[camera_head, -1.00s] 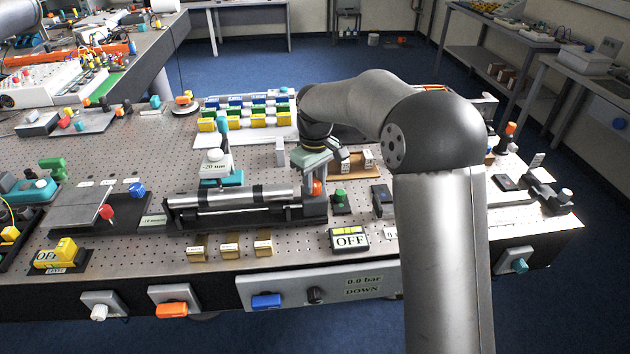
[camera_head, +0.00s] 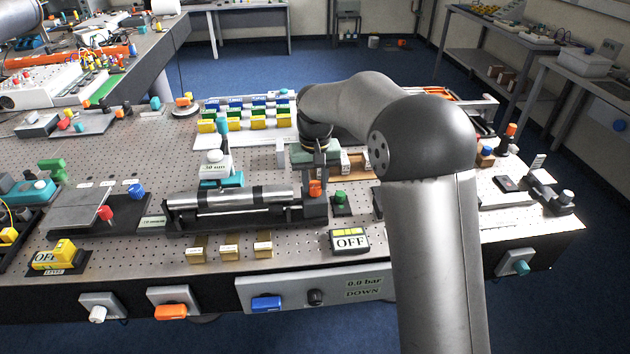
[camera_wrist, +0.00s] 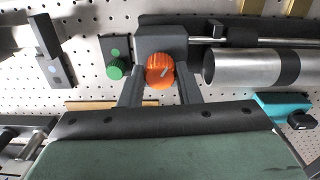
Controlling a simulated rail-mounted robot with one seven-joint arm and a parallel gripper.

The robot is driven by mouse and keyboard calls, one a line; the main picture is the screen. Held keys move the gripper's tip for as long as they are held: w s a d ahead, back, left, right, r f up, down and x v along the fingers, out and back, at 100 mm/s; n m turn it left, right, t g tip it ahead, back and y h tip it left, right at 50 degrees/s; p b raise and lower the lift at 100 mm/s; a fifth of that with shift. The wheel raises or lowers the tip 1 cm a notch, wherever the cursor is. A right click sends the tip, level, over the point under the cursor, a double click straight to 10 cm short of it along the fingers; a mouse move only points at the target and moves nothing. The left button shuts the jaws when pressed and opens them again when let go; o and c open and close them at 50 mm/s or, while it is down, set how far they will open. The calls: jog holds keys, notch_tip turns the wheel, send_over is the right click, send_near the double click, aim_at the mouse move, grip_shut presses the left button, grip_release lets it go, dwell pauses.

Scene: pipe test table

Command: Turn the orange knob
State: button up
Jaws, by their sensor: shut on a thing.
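The orange knob (camera_head: 316,188) sits at the right end of the silver cylinder rig (camera_head: 230,198). In the wrist view the knob (camera_wrist: 160,71) is round and ribbed, with a pale mark slanting up to the right, on a dark grey block (camera_wrist: 161,40). My gripper (camera_head: 318,172) reaches down to the knob from above and behind. In the wrist view my gripper (camera_wrist: 160,80) has one dark finger on each side of the knob, shut on it. The contact faces are partly hidden.
A green knob (camera_head: 340,198) stands close on the right of the orange knob. A teal block (camera_head: 222,178) with a white display stands behind the cylinder. A blue knob (camera_head: 137,190) and red knob (camera_head: 105,212) are farther left.

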aim_at(315, 184)
jog(key=shift+r, duration=0.1)
jog(key=o, duration=1)
jog(key=shift+c, duration=0.2)
notch_tip(315, 184, up, 17)
jog(key=shift+r, duration=0.2)
jog(key=s+d+f+m, duration=0.1)
jog(key=s+d+f, duration=0.2)
jog(key=s+d, duration=0.4)
jog(key=s+d+f, duration=0.3)
jog(key=s+d, duration=0.2)
jog(key=s, duration=0.4)
jog(key=s+d+f, duration=0.2)
jog(key=s+f, duration=0.3)
jog(key=s, duration=0.3)
jog(key=s+d+f+m, duration=0.1)
jog(key=s+d+f, duration=0.1)
jog(key=s+f, duration=0.4)
jog(key=s, duration=0.3)
jog(key=shift+d+t, duration=0.3)
jog(key=shift+d, duration=0.05)
